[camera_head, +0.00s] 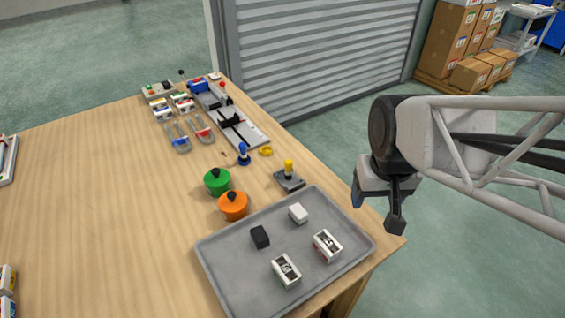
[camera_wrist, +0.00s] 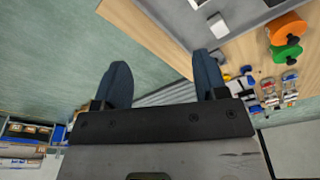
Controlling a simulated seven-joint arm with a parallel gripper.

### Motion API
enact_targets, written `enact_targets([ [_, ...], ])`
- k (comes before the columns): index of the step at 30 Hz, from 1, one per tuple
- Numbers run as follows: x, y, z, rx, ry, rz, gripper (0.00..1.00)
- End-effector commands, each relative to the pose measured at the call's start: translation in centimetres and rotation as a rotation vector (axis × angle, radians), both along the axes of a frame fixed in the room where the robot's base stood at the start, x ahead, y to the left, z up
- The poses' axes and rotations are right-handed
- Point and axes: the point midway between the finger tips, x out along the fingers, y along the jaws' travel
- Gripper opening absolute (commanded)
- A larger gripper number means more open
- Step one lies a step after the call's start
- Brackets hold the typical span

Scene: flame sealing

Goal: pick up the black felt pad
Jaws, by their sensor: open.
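The black felt pad (camera_head: 260,237) is a small dark block lying on the left part of the grey tray (camera_head: 222,265) in the head view. My gripper (camera_head: 375,212) is in the air to the right of the tray, past the table's right edge, and apart from the pad. In the wrist view my gripper (camera_wrist: 163,72) shows two dark fingers spread wide with nothing between them. The pad cannot be made out in the wrist view.
A white block (camera_head: 298,213) and two white boxes with dark tops (camera_head: 286,271) (camera_head: 327,246) share the tray. The table's left middle is clear.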

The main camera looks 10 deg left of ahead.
Motion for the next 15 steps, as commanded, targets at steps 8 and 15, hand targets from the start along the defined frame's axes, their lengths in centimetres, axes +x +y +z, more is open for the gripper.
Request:
enact_targets([
  [8,1.7,5.7,-2.7,-0.01,0.039,0.119,0.66],
  [15,2.4,10.9,-5.3,-0.024,0.07,0.219,0.66],
])
